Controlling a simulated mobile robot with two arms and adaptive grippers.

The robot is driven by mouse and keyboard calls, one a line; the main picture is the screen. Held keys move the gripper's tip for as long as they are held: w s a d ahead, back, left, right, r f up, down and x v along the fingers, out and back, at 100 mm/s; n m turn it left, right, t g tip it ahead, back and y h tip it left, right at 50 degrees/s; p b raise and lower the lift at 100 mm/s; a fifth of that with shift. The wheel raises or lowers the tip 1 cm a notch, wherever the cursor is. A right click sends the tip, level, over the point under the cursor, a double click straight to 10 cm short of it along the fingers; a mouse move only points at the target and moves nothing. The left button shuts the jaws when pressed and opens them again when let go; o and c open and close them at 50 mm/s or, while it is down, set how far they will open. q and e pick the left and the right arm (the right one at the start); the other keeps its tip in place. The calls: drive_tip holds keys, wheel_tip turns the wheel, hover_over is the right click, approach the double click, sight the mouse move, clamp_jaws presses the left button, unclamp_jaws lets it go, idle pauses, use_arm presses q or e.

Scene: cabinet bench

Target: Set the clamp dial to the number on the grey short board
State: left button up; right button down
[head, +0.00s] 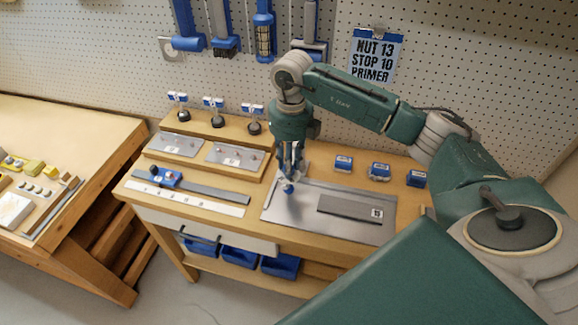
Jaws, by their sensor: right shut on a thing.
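My right gripper (289,177) points down over the left part of a grey metal plate (330,235). It is shut on a small blue knob-like thing (289,188), which its fingers partly hide. I cannot tell whether this is the clamp dial, and no setting can be read on it. A short dark grey board (345,206) lies on the same plate, to the right of the gripper. It has a small white number label (377,213) at its right end, too small to read surely. My left gripper is not in view.
A long grey strip (215,191) with a blue block (165,178) lies left of the plate. Blue boxes (380,171) stand behind it. A stepped wooden stand (237,138) is at the back left. A sign (374,58) reads NUT 13, STOP 10, PRIMER.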

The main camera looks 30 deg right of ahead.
drive_tip(key=m, duration=0.2)
drive_tip(key=m+b, duration=0.1)
drive_tip(key=shift+w+d+r+m, duration=0.1)
drive_tip(key=shift+w+r+m, duration=0.1)
drive_tip(key=shift+w+m, duration=0.1)
drive_tip(key=shift+r+m+t+b, duration=0.1)
drive_tip(key=shift+m+t+b, duration=0.25)
drive_tip(key=shift+m, duration=1.15)
drive_tip(key=c, duration=1.5)
unclamp_jaws()
drive_tip(key=shift+o, duration=0.2)
drive_tip(key=shift+s, duration=0.1)
drive_tip(key=shift+f, duration=0.2)
drive_tip(key=shift+r, duration=0.1)
